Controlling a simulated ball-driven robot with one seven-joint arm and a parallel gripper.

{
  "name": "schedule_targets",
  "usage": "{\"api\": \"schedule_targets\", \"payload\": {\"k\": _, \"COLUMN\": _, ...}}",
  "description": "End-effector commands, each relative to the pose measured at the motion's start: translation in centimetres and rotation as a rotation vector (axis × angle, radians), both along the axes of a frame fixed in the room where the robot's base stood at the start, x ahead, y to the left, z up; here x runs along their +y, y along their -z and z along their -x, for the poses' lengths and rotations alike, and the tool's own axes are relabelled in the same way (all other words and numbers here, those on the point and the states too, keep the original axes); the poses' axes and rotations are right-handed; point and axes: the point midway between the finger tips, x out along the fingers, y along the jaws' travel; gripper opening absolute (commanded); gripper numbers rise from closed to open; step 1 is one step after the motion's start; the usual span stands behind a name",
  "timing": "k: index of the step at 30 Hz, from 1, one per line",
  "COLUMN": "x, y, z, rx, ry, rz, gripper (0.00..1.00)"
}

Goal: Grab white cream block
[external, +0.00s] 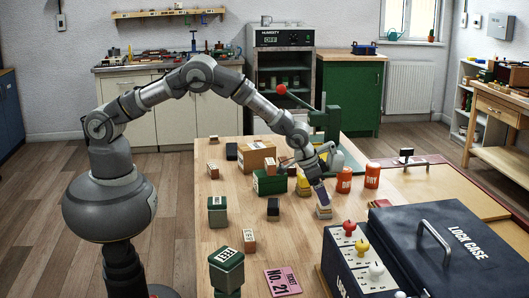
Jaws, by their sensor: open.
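A small pale cream block (323,212) sits on the wooden table, just below my gripper in the picture. A darker, purplish piece seems to lie on top of it or just behind it; I cannot tell which. My gripper (318,182) points down over this spot and is open. The fingers are small in this view, and I cannot tell whether they touch anything.
A green box (269,182) and a cardboard box (257,156) stand left of my gripper. Orange canisters (344,180) stand to its right, with a green machine (326,122) behind. A dark lock case (440,245) fills the front right.

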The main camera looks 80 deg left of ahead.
Motion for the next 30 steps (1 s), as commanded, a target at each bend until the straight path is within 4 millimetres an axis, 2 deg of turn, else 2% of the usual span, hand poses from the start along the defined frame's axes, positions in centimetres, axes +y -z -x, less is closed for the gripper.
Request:
{"api": "schedule_targets", "payload": {"k": 3, "x": 0.3, "y": 2.3, "z": -1.0, "rx": 0.001, "ry": 0.0, "rz": 0.0, "gripper": 0.89}}
{"api": "schedule_targets", "payload": {"k": 6, "x": 0.2, "y": 3.5, "z": -1.6, "rx": 0.0, "ry": 0.001, "rz": 0.0, "gripper": 0.89}}
{"api": "schedule_targets", "payload": {"k": 15, "x": 0.2, "y": 3.9, "z": -2.0, "rx": -0.001, "ry": 0.001, "rz": 0.0, "gripper": 0.89}}
{"api": "schedule_targets", "payload": {"k": 16, "x": 0.2, "y": 3.9, "z": -2.0, "rx": -0.001, "ry": 0.0, "rz": 0.0, "gripper": 0.87}}
{"api": "schedule_targets", "payload": {"k": 17, "x": 0.2, "y": 3.9, "z": -2.0, "rx": -0.001, "ry": 0.0, "rz": 0.0, "gripper": 0.8}}
{"api": "schedule_targets", "payload": {"k": 24, "x": 0.2, "y": 3.9, "z": -2.0, "rx": -0.001, "ry": 0.0, "rz": 0.0, "gripper": 0.27}}
{"api": "schedule_targets", "payload": {"k": 30, "x": 0.2, "y": 3.8, "z": -2.0, "rx": -0.001, "ry": 0.0, "rz": 0.0, "gripper": 0.27}}
